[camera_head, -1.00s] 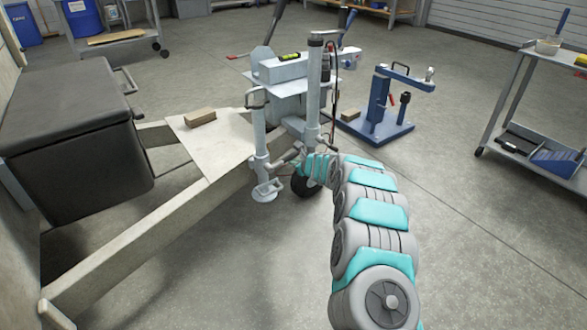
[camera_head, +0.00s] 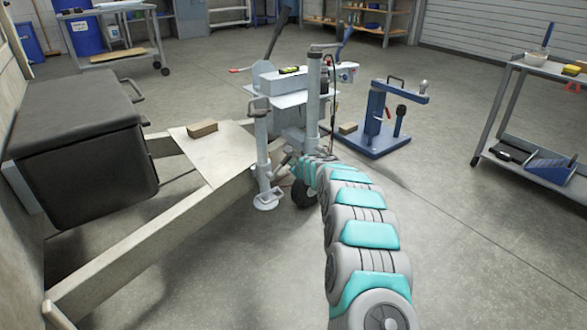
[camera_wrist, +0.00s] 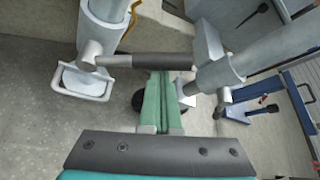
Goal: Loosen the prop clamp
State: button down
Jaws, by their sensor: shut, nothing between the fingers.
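In the wrist view the prop's foot (camera_wrist: 85,82) shows at upper left. A dark bar handle (camera_wrist: 150,60) runs sideways from a round grey end piece near the post to a grey bracket (camera_wrist: 208,45). It looks like the clamp handle. My gripper (camera_wrist: 160,75) has its green fingers together and empty, with the tips at the dark bar's lower edge. I cannot tell whether they touch it. In the head view my arm hides the gripper.
A thicker post (camera_head: 313,95) and a dark wheel (camera_head: 303,192) stand right of the prop. A blue stand (camera_head: 378,135) is behind them. A wood block (camera_head: 202,128) lies on the frame's plate. A trolley (camera_head: 510,110) stands at right. The floor at lower right is clear.

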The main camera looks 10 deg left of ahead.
jog(key=shift+s+a+r, duration=0.15)
jog(key=shift+s+r, duration=0.05)
jog(key=shift+r, duration=0.1)
dwell(0.6)
